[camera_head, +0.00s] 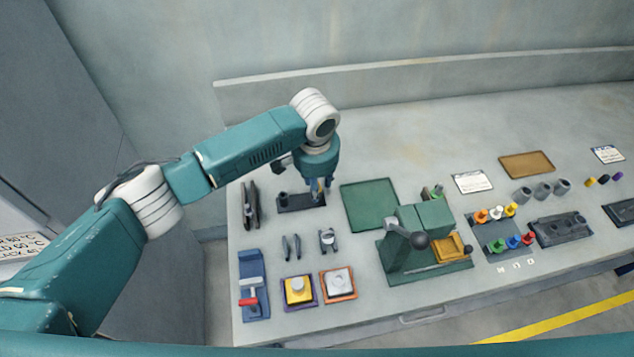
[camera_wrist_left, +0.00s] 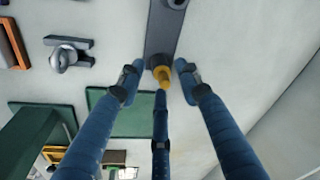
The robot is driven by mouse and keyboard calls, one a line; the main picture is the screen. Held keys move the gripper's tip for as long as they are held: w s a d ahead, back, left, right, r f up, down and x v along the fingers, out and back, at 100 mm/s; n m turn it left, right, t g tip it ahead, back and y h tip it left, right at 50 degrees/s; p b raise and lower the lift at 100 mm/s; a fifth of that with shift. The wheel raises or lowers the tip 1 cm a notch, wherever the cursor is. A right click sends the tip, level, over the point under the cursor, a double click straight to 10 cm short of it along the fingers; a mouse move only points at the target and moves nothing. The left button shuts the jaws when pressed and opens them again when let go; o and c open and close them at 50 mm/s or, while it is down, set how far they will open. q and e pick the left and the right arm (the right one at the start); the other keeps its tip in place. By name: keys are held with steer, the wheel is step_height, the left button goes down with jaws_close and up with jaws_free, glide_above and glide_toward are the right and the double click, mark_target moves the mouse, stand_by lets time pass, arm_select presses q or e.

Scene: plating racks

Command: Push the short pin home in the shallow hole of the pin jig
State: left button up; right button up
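The pin jig (camera_head: 298,204) is a dark narrow block at the back left of the bench, with a dark round post (camera_head: 283,199) at its left end. It also shows in the left wrist view (camera_wrist_left: 162,38). A yellow pin (camera_wrist_left: 162,74) stands at the jig's near end in that view; its seating depth cannot be told. My left gripper (camera_head: 318,194) points down over the jig's right end. In the wrist view its blue fingers (camera_wrist_left: 159,78) surround the pin, the two side fingertips apart from it. The third finger overlaps the pin's lower edge; contact is unclear. My right gripper is not in view.

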arm_select(q)
steer(key=shift+r, duration=0.1)
step_height(320, 180, up, 12)
steer(key=s, duration=0.1)
steer(key=shift+s, duration=0.4)
steer(key=shift+a+f, duration=0.1)
steer(key=shift+f, duration=0.15)
